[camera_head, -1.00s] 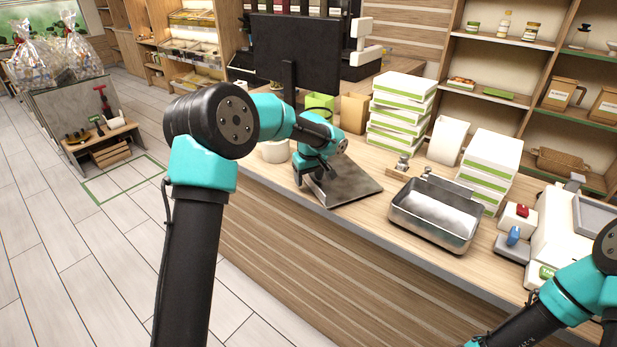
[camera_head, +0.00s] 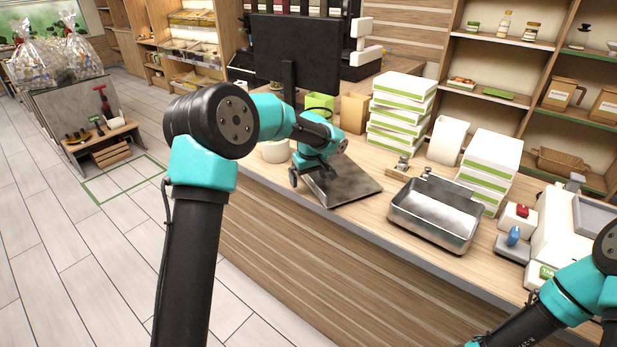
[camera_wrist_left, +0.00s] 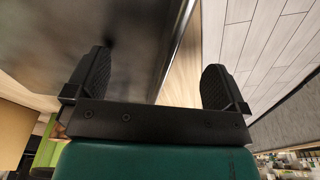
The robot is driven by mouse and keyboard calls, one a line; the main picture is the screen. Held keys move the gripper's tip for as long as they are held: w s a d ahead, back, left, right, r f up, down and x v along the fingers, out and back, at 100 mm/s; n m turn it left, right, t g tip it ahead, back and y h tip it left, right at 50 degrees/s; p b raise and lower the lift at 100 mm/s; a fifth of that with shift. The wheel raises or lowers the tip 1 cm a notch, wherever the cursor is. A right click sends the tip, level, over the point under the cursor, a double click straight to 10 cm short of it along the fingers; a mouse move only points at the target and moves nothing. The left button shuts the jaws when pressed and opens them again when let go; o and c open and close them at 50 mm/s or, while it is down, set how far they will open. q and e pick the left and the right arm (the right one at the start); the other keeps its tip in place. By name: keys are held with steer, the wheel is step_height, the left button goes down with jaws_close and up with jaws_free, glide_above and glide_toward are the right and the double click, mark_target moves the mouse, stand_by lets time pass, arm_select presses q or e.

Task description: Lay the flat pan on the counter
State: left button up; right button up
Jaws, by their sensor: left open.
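The flat pan (camera_head: 350,187) is a dark grey metal sheet. It appears to lie flat on the wooden counter (camera_head: 385,222), near its front edge. My left gripper (camera_head: 306,181) is at the pan's left edge, open. In the left wrist view its fingers (camera_wrist_left: 157,82) are spread wide, one in front of the pan (camera_wrist_left: 120,35) and one past its rim, with a gap between. Whether a finger touches the pan cannot be told. My right arm shows at the lower right, but its gripper is out of view.
A deep metal tray (camera_head: 435,212) stands right of the pan. Stacks of white and green boxes (camera_head: 401,112) and a monitor (camera_head: 296,52) stand behind. A white roll (camera_head: 275,152) sits behind my left gripper. Bare counter lies between pan and tray.

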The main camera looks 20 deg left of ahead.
arm_select(q)
steer(key=shift+r, duration=0.15)
steer(key=shift+s+d+r, duration=0.1)
steer(key=shift+s+r, duration=0.05)
steer(key=shift+r, duration=1.3)
steer(key=shift+s+d+r, duration=0.1)
steer(key=shift+d+r, duration=0.05)
steer(key=shift+r, duration=1.3)
steer(key=shift+s+d+r, duration=0.1)
steer(key=shift+s+r, duration=0.05)
steer(key=shift+r, duration=1.3)
step_height(320, 180, up, 17)
steer(key=s+d, duration=0.1)
steer(key=shift+s+d+r, duration=0.15)
steer(key=shift+s+d, duration=0.1)
steer(key=shift+d, duration=0.05)
